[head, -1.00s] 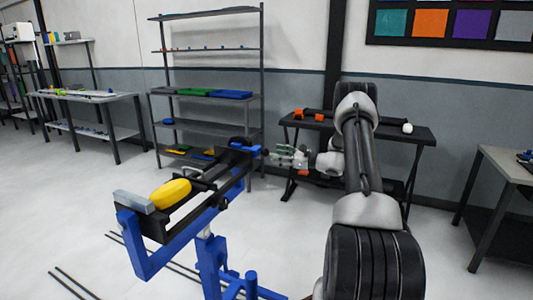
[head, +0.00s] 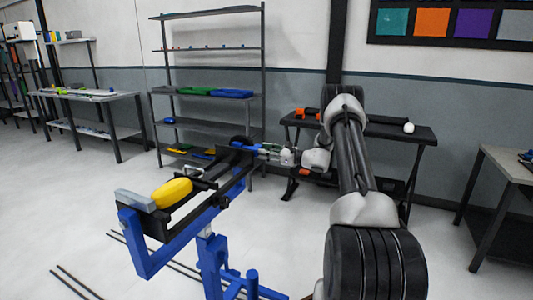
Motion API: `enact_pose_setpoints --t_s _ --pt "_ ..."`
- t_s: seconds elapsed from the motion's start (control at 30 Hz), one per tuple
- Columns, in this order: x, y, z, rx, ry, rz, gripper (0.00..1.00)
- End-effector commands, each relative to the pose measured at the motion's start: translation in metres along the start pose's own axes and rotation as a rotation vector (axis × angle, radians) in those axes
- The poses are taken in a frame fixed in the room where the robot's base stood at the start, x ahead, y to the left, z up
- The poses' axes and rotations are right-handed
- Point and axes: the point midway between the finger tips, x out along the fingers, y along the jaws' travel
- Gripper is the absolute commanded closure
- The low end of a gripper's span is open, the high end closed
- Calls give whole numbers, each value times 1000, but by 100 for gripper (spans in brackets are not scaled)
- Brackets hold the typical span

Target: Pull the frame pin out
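A blue and black frame (head: 205,212) on a blue stand runs diagonally away from me in the head view. A yellow rounded piece (head: 172,192) and a grey block (head: 135,200) sit on its near end. My gripper (head: 268,150) is at the blue far end (head: 240,146) of the frame, reaching in from the right. Its fingertips appear to touch or overlap that end. The frame pin cannot be told apart there; the gripper covers that spot. Whether the fingers are open or shut on it is too small to see.
A shelf rack (head: 205,130) with blue and green trays stands behind the frame. A black table (head: 400,130) with orange items stands behind my arm. A grey table (head: 510,165) is at the right edge. Thin dark rods lie on the floor at lower left.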

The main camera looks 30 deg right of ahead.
Motion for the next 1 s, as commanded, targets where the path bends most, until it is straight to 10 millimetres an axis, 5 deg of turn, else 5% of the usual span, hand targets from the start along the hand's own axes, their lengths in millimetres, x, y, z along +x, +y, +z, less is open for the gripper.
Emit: enact_pose_setpoints --t_s 0.63,0.67,0.77,1.0 --pt "-30 0 -1 1 1 0 100" --pt "-30 0 -1 1 1 0 65" --pt "-30 0 -1 1 1 0 47" --pt "-29 0 0 0 0 0 46"
